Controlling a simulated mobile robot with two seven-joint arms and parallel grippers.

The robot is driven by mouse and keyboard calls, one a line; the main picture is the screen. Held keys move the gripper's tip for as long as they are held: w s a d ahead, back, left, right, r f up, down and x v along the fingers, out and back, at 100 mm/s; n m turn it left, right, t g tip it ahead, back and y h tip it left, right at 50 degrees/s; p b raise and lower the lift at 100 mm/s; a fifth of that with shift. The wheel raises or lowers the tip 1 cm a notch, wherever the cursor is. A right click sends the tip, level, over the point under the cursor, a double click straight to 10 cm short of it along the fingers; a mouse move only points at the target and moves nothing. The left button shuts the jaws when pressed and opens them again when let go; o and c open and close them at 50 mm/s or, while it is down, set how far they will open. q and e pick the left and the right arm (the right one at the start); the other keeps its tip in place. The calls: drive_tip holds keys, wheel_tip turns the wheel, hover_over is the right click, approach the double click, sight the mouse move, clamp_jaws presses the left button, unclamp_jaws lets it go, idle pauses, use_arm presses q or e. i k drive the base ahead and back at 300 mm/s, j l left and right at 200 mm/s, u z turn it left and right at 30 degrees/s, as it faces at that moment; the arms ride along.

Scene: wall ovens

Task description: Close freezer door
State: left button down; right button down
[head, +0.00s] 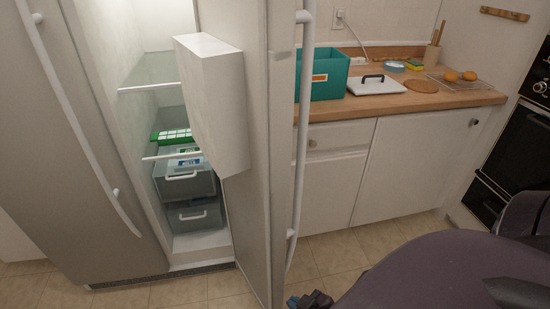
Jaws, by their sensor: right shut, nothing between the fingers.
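The freezer door (262,170) stands open, swung out toward me and seen nearly edge-on, with a white box-shaped housing (218,100) on its inner side. Its long white vertical handle (301,130) is on the outer side, facing right. The lit freezer compartment (150,60) shows to the left of the door. My right gripper (312,301) is shut and empty, low at the bottom edge of the view. It is just right of the door's lower end, on the outer side; I cannot tell whether it touches. My left gripper is not in view.
The neighbouring fridge door (90,140) at left is shut. Drawers (185,183) and a green ice tray (172,136) sit inside the freezer. A wooden counter (440,98) with a teal box (325,75) is at right, near a black oven (515,150). Tiled floor (330,255) shows below.

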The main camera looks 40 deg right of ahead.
sight(237, 73)
drive_tip(key=k+l, duration=0.2)
drive_tip(key=l, duration=0.2)
drive_tip(key=k+l, duration=0.2)
drive_tip(key=l, duration=0.2)
drive_tip(key=k+l, duration=0.1)
drive_tip(key=l, duration=0.8)
